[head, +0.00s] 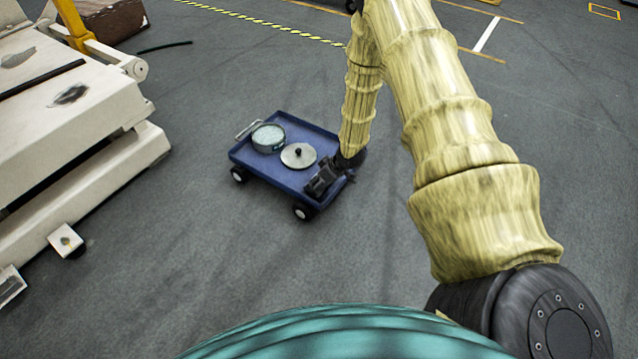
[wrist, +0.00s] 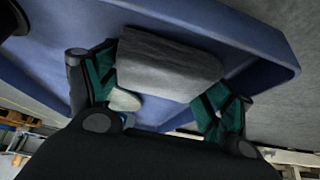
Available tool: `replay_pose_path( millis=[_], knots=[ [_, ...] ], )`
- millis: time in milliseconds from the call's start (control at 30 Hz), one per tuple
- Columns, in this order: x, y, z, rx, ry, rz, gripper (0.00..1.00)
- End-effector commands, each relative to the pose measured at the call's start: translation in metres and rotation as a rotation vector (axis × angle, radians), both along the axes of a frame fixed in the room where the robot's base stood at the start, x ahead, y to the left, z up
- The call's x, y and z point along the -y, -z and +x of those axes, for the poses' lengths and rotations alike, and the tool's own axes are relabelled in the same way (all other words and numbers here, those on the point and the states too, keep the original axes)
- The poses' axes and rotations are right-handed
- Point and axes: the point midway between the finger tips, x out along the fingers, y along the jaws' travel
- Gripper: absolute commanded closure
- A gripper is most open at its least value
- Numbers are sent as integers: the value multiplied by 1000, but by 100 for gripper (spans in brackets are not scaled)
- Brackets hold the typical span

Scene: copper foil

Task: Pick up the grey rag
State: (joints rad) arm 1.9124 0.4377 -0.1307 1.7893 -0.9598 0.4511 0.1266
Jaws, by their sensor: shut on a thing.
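The grey rag (wrist: 170,62) shows in the wrist view as a folded grey bundle between the two green-padded fingers of my gripper (wrist: 158,90). The fingers are shut on its two sides. Behind it is the blue surface of the cart. In the head view my gripper (head: 322,182) is at the right end of the blue cart (head: 270,178), low over its top. The rag cannot be made out in the head view.
On the cart stand a round tin (head: 268,138) with pale contents and a round lid (head: 298,155) with a dark knob. A large white machine (head: 75,110) fills the left side. The grey floor around the cart is mostly clear.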

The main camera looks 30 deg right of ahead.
Motion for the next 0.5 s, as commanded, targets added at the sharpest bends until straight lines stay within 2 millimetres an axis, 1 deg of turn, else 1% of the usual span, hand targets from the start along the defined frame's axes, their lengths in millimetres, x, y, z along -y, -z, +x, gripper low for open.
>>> replay_pose_path(
  millis=[167, 267, 500],
  knots=[
    [0, -4, 0, 0, 0, 0, 43],
    [0, -11, 0, 1, 0, 0, 43],
    [0, -40, 0, 0, -1, 0, 43]
  ],
)
